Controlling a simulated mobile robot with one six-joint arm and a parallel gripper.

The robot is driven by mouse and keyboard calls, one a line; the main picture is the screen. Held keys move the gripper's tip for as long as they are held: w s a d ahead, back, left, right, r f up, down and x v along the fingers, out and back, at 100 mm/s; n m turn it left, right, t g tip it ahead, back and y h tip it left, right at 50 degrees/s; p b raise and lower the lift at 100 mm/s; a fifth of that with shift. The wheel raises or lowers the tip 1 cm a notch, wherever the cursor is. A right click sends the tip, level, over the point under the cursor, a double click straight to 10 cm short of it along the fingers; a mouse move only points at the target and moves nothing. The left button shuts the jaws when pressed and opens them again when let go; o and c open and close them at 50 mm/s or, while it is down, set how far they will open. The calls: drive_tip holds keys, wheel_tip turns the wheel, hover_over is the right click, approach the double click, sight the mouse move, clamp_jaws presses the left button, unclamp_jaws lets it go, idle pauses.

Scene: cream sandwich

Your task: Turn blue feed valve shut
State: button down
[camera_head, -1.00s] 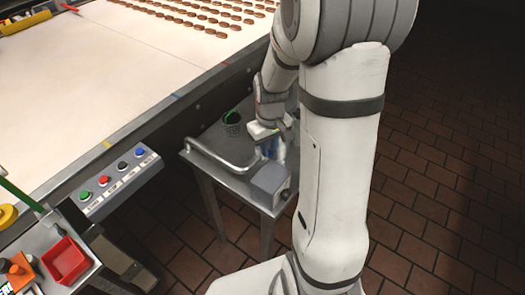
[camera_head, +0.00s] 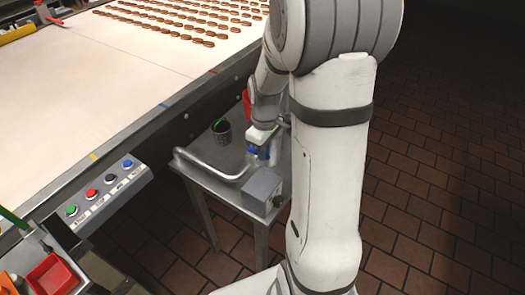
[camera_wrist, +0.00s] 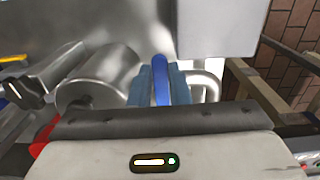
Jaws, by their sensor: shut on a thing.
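The blue feed valve handle (camera_wrist: 160,80) is a narrow upright blue lever in the wrist view, between the two pale blue finger pads. My gripper (camera_wrist: 160,92) is shut on it. In the head view my gripper (camera_head: 261,140) points down over the small metal table, with a bit of the blue handle (camera_head: 263,153) showing below it. A bent metal pipe (camera_head: 215,170) runs to the left of the valve. The valve body is mostly hidden by my gripper and arm.
A grey box (camera_head: 262,188) sits on the metal table (camera_head: 200,160) just in front of the valve. The conveyor (camera_head: 120,95) and a button panel (camera_head: 110,193) lie to the left.

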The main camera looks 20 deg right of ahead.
drive_tip(key=shift+w+r, duration=0.1)
drive_tip(key=shift+w, duration=0.1)
drive_tip(key=c, duration=1.4)
unclamp_jaws()
drive_tip(key=shift+o, duration=0.2)
drive_tip(key=shift+s+a, duration=0.1)
wheel_tip(320, 180, up, 8)
drive_tip(key=s+a+r+m+t, duration=0.1)
drive_tip(key=s+a+r+m, duration=0.1)
drive_tip(key=s, duration=0.5)
drive_tip(key=s+a+r+m+t, duration=0.2)
drive_tip(key=s+a+m, duration=0.3)
drive_tip(key=s, duration=0.3)
drive_tip(key=shift+a+r, duration=0.25)
drive_tip(key=shift+r, duration=0.35)
